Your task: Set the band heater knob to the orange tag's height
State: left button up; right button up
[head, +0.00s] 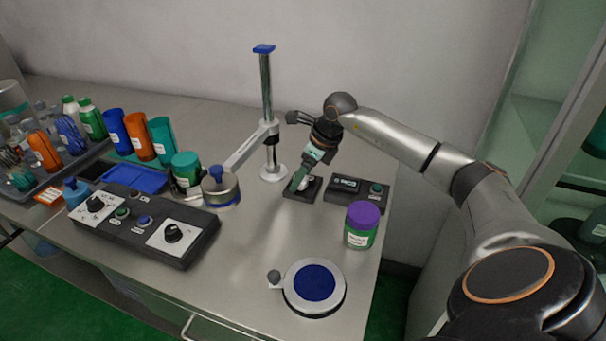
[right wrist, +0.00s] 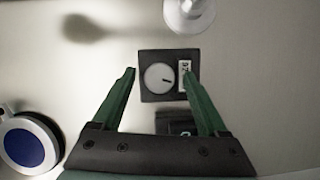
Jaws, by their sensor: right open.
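My right gripper (head: 300,184) is open and reaches down over a small black box (head: 312,190) near the foot of the post stand. In the right wrist view its open fingers (right wrist: 159,75) frame a pale round dial knob (right wrist: 156,77) with a dark pointer mark toward the lower right; contact is not visible. A white label (right wrist: 185,75) with small digits, hard to read, is beside the dial. An orange-edged tag (head: 48,196) lies at the left by the rack. A long panel (head: 140,228) carries two black knobs (head: 95,203) (head: 173,233). My left gripper is not in view.
Bottles and cups crowd the left. The table's middle is clear.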

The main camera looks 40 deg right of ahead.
jog(key=shift+r, duration=0.1)
jog(key=v, duration=1.2)
jog(key=shift+r+p, duration=0.15)
jog(key=shift+p, duration=0.15)
jog(key=shift+s, duration=0.1)
